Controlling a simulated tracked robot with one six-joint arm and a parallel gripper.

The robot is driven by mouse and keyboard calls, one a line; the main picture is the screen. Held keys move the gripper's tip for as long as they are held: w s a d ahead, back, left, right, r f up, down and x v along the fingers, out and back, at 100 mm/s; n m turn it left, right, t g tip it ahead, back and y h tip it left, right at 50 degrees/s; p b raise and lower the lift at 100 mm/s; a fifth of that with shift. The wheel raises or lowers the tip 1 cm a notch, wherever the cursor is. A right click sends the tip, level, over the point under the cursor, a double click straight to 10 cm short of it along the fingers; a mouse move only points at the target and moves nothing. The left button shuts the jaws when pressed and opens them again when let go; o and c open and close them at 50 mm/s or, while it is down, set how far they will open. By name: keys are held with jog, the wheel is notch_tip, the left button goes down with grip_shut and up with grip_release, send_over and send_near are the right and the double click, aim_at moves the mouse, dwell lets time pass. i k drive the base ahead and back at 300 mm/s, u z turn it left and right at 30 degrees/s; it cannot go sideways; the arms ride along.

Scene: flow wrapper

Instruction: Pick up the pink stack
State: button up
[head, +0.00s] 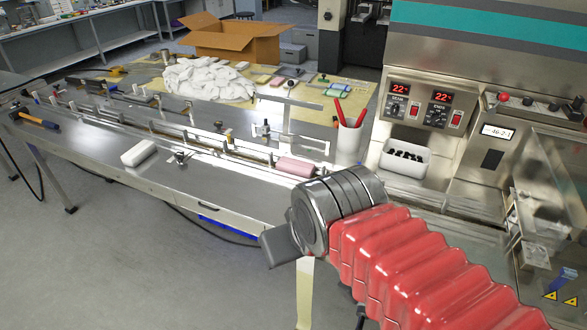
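The pink stack (295,167) is a small pink block lying in the infeed channel of the steel machine table, just left of the wrapper's body. Its right end is close to the edge of my wrist in the picture. My gripper (281,246) shows as a grey piece at the end of my red-sleeved arm, in front of the table and nearer the camera than the stack. It appears apart from the stack. Its fingertips are not clearly seen, so its opening cannot be told.
A white block (139,152) lies on the table's front left. A white cup (347,143) with red pens and a white bin (404,162) stand behind my wrist. Guide rails run along the table. White cloths (208,80) and a cardboard box (232,40) are at the back.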

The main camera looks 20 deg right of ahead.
aim_at(292, 166)
jog(key=z, duration=0.05)
jog(key=i, duration=1)
jog(key=u, duration=0.05)
